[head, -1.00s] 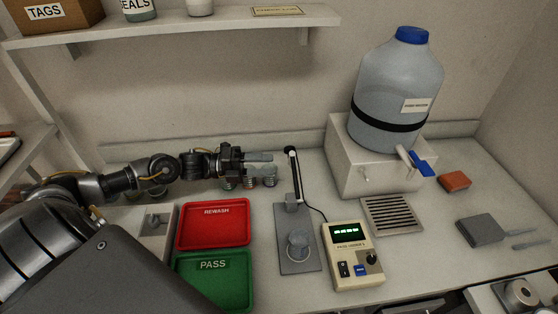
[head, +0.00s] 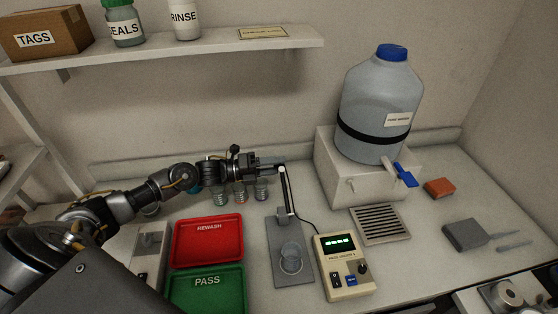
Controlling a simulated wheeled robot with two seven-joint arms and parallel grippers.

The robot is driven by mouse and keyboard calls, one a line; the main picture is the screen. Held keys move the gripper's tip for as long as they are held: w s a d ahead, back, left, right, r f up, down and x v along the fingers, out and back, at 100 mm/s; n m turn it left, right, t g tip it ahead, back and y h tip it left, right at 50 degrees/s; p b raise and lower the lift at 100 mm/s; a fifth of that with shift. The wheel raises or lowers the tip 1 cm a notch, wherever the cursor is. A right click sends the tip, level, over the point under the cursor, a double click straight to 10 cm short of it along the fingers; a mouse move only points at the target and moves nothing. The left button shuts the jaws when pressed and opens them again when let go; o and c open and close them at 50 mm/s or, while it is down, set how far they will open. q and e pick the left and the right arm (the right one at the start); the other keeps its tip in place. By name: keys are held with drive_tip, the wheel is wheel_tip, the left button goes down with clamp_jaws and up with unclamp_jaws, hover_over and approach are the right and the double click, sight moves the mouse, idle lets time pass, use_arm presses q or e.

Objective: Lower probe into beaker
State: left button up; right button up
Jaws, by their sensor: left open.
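The beaker (head: 291,262) is a small clear glass standing on the grey stand plate (head: 291,281). The probe arm (head: 286,190) is a slim dark and pale rod hinged at the back of that plate, raised steeply, with its upper end above and behind the beaker. A cable runs from it to the cream meter (head: 343,266), whose green display is lit. My left gripper (head: 276,169) is open, its fingertips at the upper end of the probe arm. I cannot tell whether they straddle or touch it. My right gripper is not in view.
Several small glass vials (head: 241,196) stand just below my left gripper. A red REWASH tray (head: 208,240) and green PASS tray (head: 206,287) lie left of the stand. A large water jug (head: 378,95) on a white block (head: 352,170) stands right, by a drain grille (head: 380,224).

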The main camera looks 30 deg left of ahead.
use_arm(q)
drive_tip(key=shift+w+d, duration=0.4)
drive_tip(key=shift+d, duration=0.15)
clamp_jaws()
